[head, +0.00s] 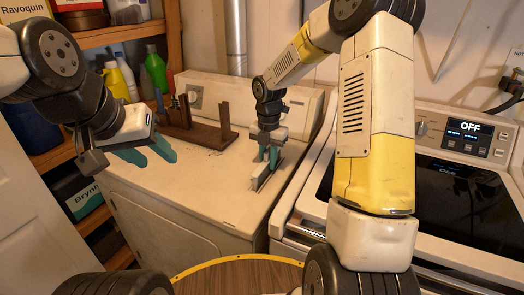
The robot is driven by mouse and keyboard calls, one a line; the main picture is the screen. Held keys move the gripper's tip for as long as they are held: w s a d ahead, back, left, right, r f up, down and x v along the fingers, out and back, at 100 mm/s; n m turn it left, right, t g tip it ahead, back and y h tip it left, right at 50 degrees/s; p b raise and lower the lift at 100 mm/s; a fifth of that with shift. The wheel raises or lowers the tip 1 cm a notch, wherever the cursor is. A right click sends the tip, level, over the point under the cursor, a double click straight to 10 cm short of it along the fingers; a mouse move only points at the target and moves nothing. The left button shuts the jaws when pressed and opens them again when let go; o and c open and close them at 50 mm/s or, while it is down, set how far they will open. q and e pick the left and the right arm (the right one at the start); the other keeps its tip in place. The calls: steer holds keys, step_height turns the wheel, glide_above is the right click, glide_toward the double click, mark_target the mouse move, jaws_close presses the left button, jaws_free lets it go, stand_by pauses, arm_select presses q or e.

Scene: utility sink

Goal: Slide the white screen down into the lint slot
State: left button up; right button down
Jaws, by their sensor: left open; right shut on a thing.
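My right gripper (268,160) is shut, its teal fingers pointing down over the top of the white machine (190,170). A thin pale panel, the white screen (263,175), is between and below its fingertips, standing on edge. It is small and partly covered by the fingers. I cannot make out the lint slot clearly, nor whether the screen's lower edge is in it. My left gripper (148,152) is open and empty, in front of the machine's left part, with its teal fingers apart.
A brown wooden rack (195,132) with an upright post stands on the machine top, left of my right gripper. A stove with an "OFF" display (468,138) is at the right. Shelves with bottles (155,68) are at the left. The machine top's front is clear.

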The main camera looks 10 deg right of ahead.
mark_target(268, 150)
steer(key=shift+f, duration=0.95)
steer(key=c, duration=1.2)
jaws_free()
step_height(268, 150, up, 7)
steer(key=shift+r, duration=0.4)
